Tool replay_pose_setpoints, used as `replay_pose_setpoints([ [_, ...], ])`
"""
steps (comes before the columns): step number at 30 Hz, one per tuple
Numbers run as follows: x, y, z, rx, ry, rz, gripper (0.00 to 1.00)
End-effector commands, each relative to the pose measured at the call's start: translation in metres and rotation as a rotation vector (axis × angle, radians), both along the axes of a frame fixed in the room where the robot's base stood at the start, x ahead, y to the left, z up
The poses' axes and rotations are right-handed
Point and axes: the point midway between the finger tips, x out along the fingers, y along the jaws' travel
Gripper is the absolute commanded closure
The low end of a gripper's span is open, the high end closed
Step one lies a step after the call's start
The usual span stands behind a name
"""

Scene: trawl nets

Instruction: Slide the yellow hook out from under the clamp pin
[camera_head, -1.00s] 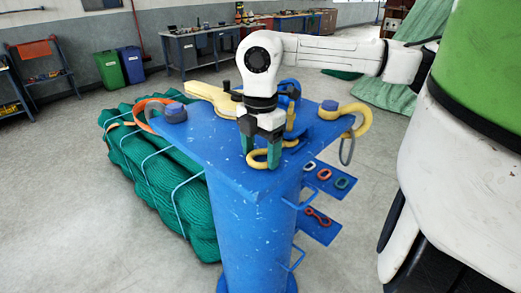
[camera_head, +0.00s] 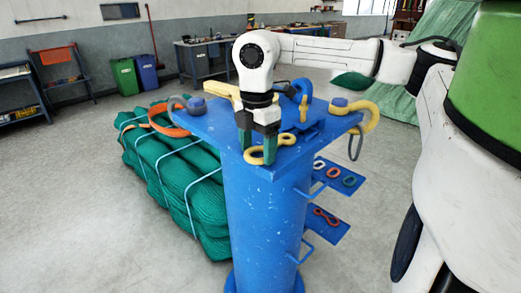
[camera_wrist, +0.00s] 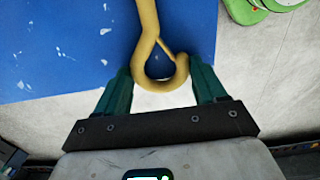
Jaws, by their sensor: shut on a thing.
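The yellow hook (camera_head: 286,140) lies at the near edge of the blue post's flat top (camera_head: 210,125). My gripper (camera_head: 258,158) points down and is shut on the hook's near eye, with a green finger on each side. In the wrist view the hook (camera_wrist: 149,25) runs away over the blue plate, and its eye sits between my fingers (camera_wrist: 163,85), past the plate's edge. A blue clamp (camera_head: 297,90) with an upright yellow piece (camera_head: 303,108) stands behind the hook. I cannot tell whether the hook's far end is still under the clamp pin.
Another yellow hook (camera_head: 371,114) with a grey ring hangs at the plate's right corner. An orange loop (camera_head: 160,119) is at the left corner. A bundled green net (camera_head: 185,185) lies left of the post. Small blue shelves (camera_head: 335,175) hold coloured links at the right.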

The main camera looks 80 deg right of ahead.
Motion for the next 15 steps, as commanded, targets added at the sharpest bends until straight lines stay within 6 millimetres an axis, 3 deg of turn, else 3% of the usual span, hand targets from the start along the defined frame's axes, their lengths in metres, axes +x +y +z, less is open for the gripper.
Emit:
replay_pose_setpoints([
  [11, 0.0015, -0.0006, 0.0006, -0.001, -0.001, 0.001, 0.81],
  [12, 0.0014, -0.0005, 0.0006, -0.001, -0.001, 0.001, 0.27],
  [15, 0.0014, -0.0005, 0.0006, 0.000, 0.000, 0.001, 0.17],
])
